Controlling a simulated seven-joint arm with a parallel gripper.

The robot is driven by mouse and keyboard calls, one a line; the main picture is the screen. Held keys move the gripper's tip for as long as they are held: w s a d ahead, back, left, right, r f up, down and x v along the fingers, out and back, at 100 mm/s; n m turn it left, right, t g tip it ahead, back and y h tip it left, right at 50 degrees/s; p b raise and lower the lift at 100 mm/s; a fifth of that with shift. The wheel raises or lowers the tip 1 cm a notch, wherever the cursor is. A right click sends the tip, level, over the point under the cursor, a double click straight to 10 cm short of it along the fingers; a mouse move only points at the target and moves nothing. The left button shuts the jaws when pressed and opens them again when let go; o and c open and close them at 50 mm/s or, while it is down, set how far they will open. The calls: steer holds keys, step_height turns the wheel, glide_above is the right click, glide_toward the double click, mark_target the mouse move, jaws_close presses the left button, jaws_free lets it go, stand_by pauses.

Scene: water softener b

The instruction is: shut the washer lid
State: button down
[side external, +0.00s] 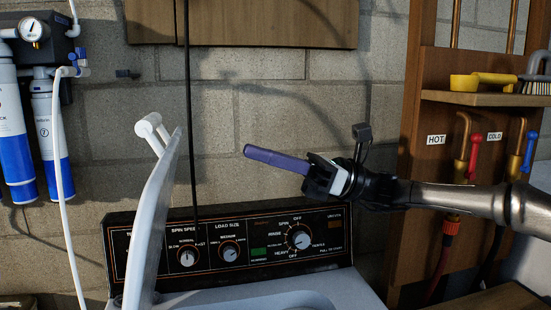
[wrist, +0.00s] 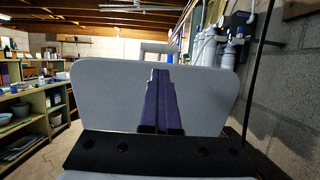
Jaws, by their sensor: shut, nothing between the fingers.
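The washer lid (side external: 158,215) stands open, raised nearly upright and seen almost edge-on at the left of the washer in the side view. A white handle (side external: 152,130) sticks out near its top. My gripper (side external: 247,151) has long purple fingers, shut together and empty. It hovers above the control panel, right of the lid and apart from it in the side view. In the wrist view, the lid (wrist: 105,95) is a broad grey panel beyond my fingers (wrist: 159,75), with its handle (wrist: 160,47) showing above the top edge.
The control panel (side external: 265,244) with dials runs along the back of the washer. A wooden frame with a shelf (side external: 490,98) and hot and cold taps (side external: 470,150) stands at the right. Blue-and-white filter canisters (side external: 15,140) hang at the left. A thin dark cord (side external: 187,90) hangs near the lid.

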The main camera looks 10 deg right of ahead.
steer(key=shift+v, duration=0.95)
steer(key=c, duration=1.5)
jaws_free()
steer(key=o, duration=0.4)
steer(key=shift+d, duration=0.1)
